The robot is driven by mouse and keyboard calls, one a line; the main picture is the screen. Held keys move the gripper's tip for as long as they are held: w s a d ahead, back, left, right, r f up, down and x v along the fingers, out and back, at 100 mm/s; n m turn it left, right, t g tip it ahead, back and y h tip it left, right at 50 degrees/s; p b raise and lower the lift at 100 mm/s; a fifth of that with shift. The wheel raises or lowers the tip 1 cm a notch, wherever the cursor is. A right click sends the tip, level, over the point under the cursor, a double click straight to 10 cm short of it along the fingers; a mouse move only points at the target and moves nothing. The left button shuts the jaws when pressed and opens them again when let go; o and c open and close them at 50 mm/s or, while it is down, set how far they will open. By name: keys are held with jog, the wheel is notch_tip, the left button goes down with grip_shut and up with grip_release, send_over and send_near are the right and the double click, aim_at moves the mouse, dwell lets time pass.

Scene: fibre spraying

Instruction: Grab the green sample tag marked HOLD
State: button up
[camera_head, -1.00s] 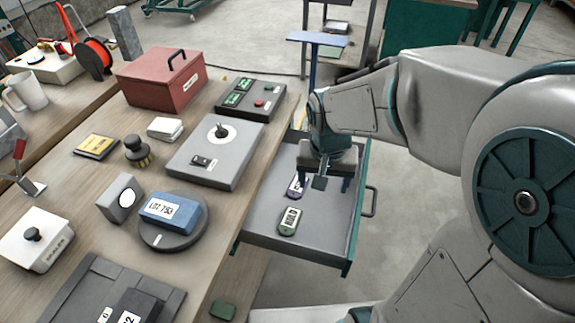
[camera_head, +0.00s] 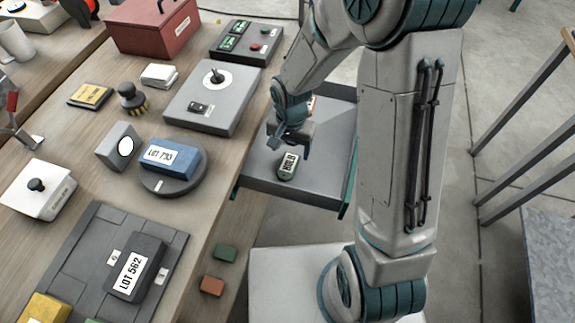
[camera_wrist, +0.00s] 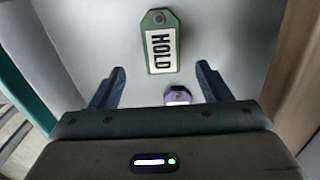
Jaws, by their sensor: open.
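The green sample tag marked HOLD (camera_head: 288,166) lies flat in the open drawer (camera_head: 318,188) at the side of the workbench. In the wrist view the HOLD tag (camera_wrist: 160,42) lies ahead of my fingertips, roughly centred between them sideways. My gripper (camera_head: 289,138) is over the drawer, just behind the tag in the head view. In the wrist view my gripper (camera_wrist: 160,78) has its two fingers wide apart with nothing held. A purple tag (camera_wrist: 178,95) lies in the drawer between the fingers, partly hidden by the gripper body.
The workbench left of the drawer holds a grey switch box (camera_head: 212,95), a blue block marked LOT 793 (camera_head: 172,158) on a round turntable, and a dark block marked LOT 562 (camera_head: 136,270). Drawer walls surround the tags. A green block (camera_head: 225,252) and an orange block (camera_head: 212,285) lie lower down.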

aim_at(288, 165)
jog(key=shift+s+a+f, duration=0.1)
jog(key=shift+f, duration=0.9)
jog(key=shift+s+a+f, duration=0.1)
jog(key=shift+a+f, duration=0.05)
jog(key=shift+f, duration=0.8)
jog(key=shift+s+a+f, duration=0.1)
jog(key=shift+f, duration=0.9)
jog(key=c, duration=1.1)
